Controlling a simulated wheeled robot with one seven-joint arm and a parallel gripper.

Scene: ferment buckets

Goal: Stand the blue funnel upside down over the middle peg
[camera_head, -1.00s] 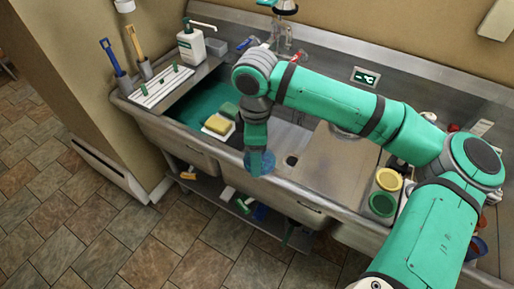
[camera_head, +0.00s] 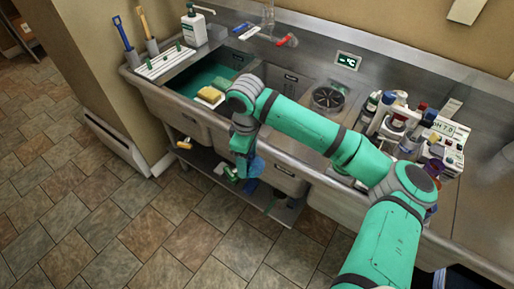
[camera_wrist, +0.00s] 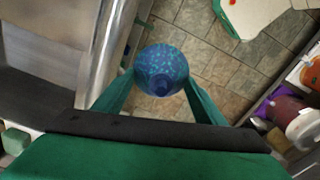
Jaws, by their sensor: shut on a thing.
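The blue funnel (camera_wrist: 162,62) is held between the two fingers of my gripper (camera_wrist: 160,82) in the wrist view. It looks round and speckled from here, with a darker part near the fingers. In the head view the funnel (camera_head: 255,167) shows partly, below my gripper (camera_head: 245,158), in front of the sink's front edge with floor and lower shelf behind it. The white board (camera_head: 150,68) with green pegs stands on the left drainboard, well left of and behind my gripper. Its middle peg (camera_head: 165,58) looks bare.
A yellow sponge (camera_head: 210,94) lies by the left basin (camera_head: 190,85). A pump bottle (camera_head: 193,30) and two upright brushes (camera_head: 122,32) stand near the board. Several bottles (camera_head: 405,125) crowd the right counter. Small items lie on the lower shelf (camera_head: 205,163).

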